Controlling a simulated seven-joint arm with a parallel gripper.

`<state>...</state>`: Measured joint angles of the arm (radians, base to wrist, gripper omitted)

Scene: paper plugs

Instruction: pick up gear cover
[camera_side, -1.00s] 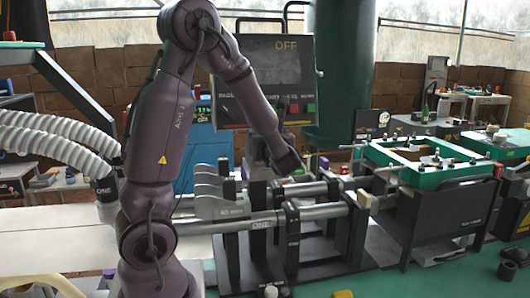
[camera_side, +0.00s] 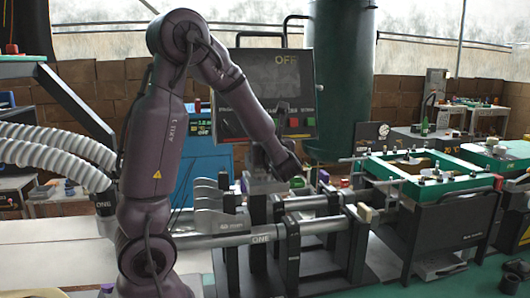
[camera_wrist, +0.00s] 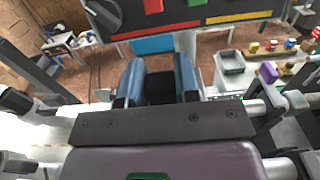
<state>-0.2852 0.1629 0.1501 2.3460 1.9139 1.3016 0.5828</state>
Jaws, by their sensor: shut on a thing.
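In the wrist view, my gripper (camera_wrist: 160,82) shows two blue fingers beyond a dark bar with screws. The fingers are shut on a dark thing between them; its shape is mostly hidden, and I cannot tell if it is the gear cover. In the side view, my arm bends down to the right and its end sits at the black and grey rail rig. The fingertips and the held thing cannot be made out there. I cannot pick out a gear cover with certainty in either view.
The rig's black brackets (camera_side: 290,250) and grey rails stand close around my arm's end. A control screen (camera_side: 268,95) reading OFF stands behind. A green-framed fixture (camera_side: 420,172) is at the right. In the wrist view, a purple block (camera_wrist: 268,72) and a grey bin (camera_wrist: 231,63) lie right of the fingers.

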